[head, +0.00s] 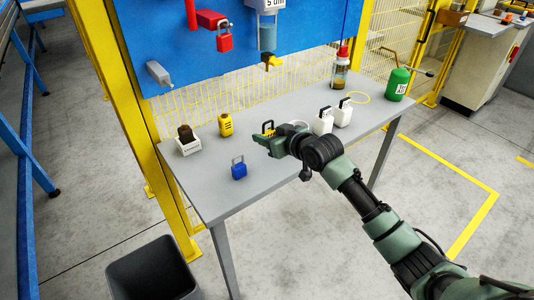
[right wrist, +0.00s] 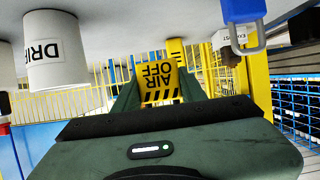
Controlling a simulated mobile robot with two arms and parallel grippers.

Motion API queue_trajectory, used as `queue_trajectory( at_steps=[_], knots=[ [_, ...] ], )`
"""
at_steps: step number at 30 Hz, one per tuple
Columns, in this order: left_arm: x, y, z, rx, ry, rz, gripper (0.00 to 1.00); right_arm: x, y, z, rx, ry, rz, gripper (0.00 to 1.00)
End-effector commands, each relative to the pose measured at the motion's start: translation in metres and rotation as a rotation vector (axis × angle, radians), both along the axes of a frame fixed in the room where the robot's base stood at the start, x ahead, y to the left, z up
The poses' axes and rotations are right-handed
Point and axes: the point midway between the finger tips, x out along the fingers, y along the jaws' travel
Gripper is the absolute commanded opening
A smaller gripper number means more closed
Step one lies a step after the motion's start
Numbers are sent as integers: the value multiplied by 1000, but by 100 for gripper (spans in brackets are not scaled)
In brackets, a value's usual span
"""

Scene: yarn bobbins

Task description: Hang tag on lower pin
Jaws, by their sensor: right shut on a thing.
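A yellow tag (head: 267,127) with black stripes is held at my right gripper (head: 264,139), above the grey table. In the right wrist view the tag (right wrist: 160,82) reads "AIR OFF" upside down and sits between the fingers of my right gripper (right wrist: 158,92), which is shut on it. The blue board (head: 170,40) stands behind the table, with fittings on its face. I cannot tell which fitting is the lower pin. My left gripper is not in view.
A blue padlock (head: 239,171), a yellow item (head: 225,125) and a white box (head: 189,147) stand on the table's left part. A red padlock (head: 225,44) hangs on the board.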

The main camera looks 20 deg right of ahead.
Motion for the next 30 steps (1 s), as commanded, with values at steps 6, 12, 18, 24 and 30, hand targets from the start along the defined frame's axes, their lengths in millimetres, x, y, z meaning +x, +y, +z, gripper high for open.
queue_trajectory(
  at_steps=[6, 12, 18, 24, 30],
  knots=[
    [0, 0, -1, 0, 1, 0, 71, 0, 0, -29, 1, -1, 1, 2],
    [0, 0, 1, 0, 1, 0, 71, 0, 0, -53, 1, 5, 0, 2],
    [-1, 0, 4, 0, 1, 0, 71, 0, 0, -70, 1, -2, 0, 2],
    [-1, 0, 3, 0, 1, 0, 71, 0, 0, -70, 1, -2, 0, 2],
    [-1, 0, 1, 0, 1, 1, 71, 0, 0, -74, -1, -1, 0, 47]
  ],
)
